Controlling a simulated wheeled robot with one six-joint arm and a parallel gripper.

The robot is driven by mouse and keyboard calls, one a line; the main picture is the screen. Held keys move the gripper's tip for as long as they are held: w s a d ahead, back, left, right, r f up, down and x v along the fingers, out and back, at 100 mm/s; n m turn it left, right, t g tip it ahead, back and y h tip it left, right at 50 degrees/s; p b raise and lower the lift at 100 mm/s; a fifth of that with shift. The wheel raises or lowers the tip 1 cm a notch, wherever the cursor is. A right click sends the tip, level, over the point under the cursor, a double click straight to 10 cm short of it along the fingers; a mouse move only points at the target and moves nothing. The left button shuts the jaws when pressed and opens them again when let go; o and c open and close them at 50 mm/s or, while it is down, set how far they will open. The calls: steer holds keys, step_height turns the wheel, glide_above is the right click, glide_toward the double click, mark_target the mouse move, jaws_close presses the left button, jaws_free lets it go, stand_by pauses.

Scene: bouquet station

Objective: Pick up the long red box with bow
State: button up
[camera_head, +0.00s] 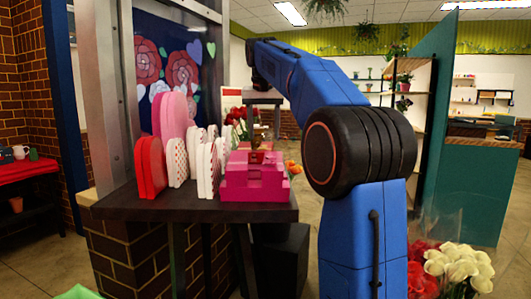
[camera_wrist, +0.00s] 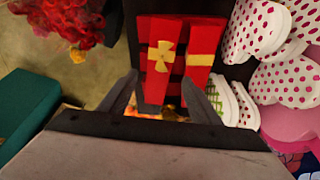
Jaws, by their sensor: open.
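In the wrist view, a long red box with a gold bow (camera_wrist: 156,88) lies between and beyond the fingers of my gripper (camera_wrist: 160,80). The gripper is open, with one finger on each side of the box's near end. I cannot tell whether the fingers touch it. A second red box with a gold ribbon (camera_wrist: 198,72) lies just to its right, partly behind the right finger. In the head view, my blue arm hides part of the scene and my gripper is not clear there.
In the head view, pink boxes (camera_head: 255,190) stand on the dark table (camera_head: 190,208). Heart-shaped boxes (camera_head: 151,165) stand left of them. In the wrist view, dotted heart boxes (camera_wrist: 285,80) are at right and red flowers (camera_wrist: 66,18) at upper left. Brown floor shows at left.

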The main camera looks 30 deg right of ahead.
mark_target(266, 147)
steer(key=shift+x, duration=2.8)
steer(key=shift+d, duration=0.15)
steer(key=c, duration=1.2)
steer(key=shift+r, duration=0.1)
